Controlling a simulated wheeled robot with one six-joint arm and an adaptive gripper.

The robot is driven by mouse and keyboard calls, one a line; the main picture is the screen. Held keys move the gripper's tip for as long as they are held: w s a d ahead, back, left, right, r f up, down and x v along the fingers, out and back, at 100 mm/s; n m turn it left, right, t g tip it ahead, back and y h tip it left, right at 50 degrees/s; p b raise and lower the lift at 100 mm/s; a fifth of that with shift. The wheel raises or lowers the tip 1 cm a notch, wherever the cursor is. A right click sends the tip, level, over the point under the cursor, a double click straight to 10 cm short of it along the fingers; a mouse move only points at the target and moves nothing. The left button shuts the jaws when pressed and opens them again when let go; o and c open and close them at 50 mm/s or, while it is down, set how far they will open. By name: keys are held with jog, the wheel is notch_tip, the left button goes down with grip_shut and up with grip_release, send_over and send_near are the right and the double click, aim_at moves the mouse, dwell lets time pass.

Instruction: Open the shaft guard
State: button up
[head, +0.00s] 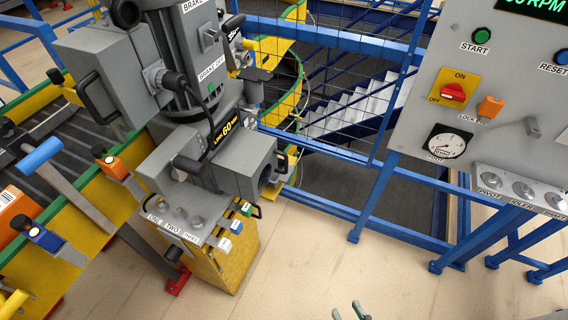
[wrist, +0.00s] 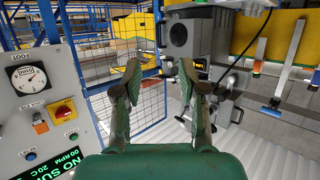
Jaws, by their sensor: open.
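The grey drive unit (head: 205,100) stands on a yellow base (head: 228,258) left of centre in the head view. A grey box-shaped cover (head: 237,160) with a dark round opening and a small black handle (head: 282,166) sits on its lower right side. It looks like the shaft guard, but no label confirms this. My gripper (head: 347,312) shows only its fingertips at the bottom edge of the head view, well apart from the drive unit. In the wrist view my gripper (wrist: 160,72) is open and empty, with the grey drive unit (wrist: 190,40) beyond it.
A control panel (head: 505,110) with buttons, an orange lock, a red knob and a gauge stands at the right on blue legs. A blue railing (head: 345,218) with mesh runs behind. Levers and a conveyor (head: 50,180) lie left. The floor (head: 330,260) in front is clear.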

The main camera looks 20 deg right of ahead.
jog(key=w+d+f, duration=0.1)
jog(key=w+f, duration=0.4)
jog(key=w, duration=0.3)
jog(key=n+t+y, duration=0.3)
jog(key=y, duration=0.1)
send_near(286, 163)
jog(key=w, duration=0.3)
jog(key=w+a, duration=0.1)
jog(key=w, duration=0.3)
jog(key=w+f, duration=0.1)
jog(key=w, duration=0.2)
jog(key=shift+w+a, duration=0.15)
jog(key=shift+w, duration=0.15)
grip_shut()
